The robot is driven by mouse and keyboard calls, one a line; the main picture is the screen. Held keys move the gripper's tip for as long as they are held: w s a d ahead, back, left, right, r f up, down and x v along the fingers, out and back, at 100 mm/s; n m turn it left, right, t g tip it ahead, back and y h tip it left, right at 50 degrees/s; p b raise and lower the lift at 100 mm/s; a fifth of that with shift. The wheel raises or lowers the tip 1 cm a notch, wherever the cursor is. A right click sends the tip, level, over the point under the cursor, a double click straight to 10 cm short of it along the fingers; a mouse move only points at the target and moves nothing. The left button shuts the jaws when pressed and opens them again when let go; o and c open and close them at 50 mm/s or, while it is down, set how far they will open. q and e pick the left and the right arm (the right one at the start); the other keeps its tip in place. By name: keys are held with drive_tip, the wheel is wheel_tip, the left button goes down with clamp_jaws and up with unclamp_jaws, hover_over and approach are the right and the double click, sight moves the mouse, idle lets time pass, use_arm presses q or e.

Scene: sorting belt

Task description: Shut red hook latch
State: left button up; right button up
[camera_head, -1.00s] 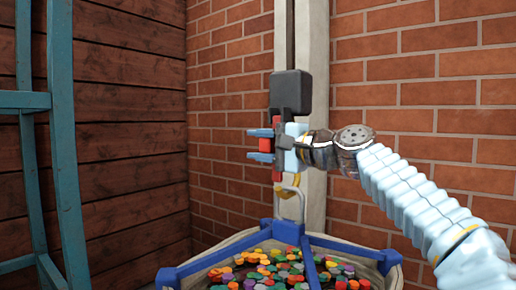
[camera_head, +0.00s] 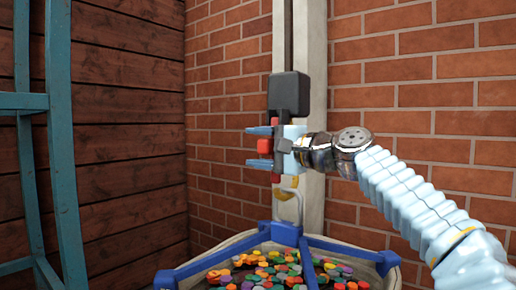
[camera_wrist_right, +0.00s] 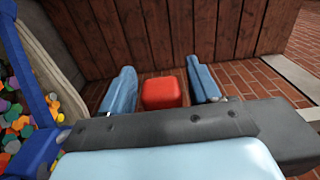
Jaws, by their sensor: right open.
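The red latch part (camera_head: 265,146) shows in the head view as a red block in front of the pale upright post, below a black box. My right gripper (camera_head: 260,147) is open, with one blue finger above the red block and one below it. In the right wrist view the red block (camera_wrist_right: 164,93) sits between the two spread fingers of the gripper (camera_wrist_right: 160,78), with a gap on each side. More red shows just above and below the gripper; the rest of the latch is hidden behind it. My left gripper is not in view.
The black box (camera_head: 289,93) is on the post (camera_head: 314,60). A teal metal frame (camera_head: 63,150) stands at the left.

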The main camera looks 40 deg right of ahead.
drive_tip(key=v, duration=1.3)
drive_tip(key=shift+s, duration=0.35)
drive_tip(key=shift+d, duration=0.1)
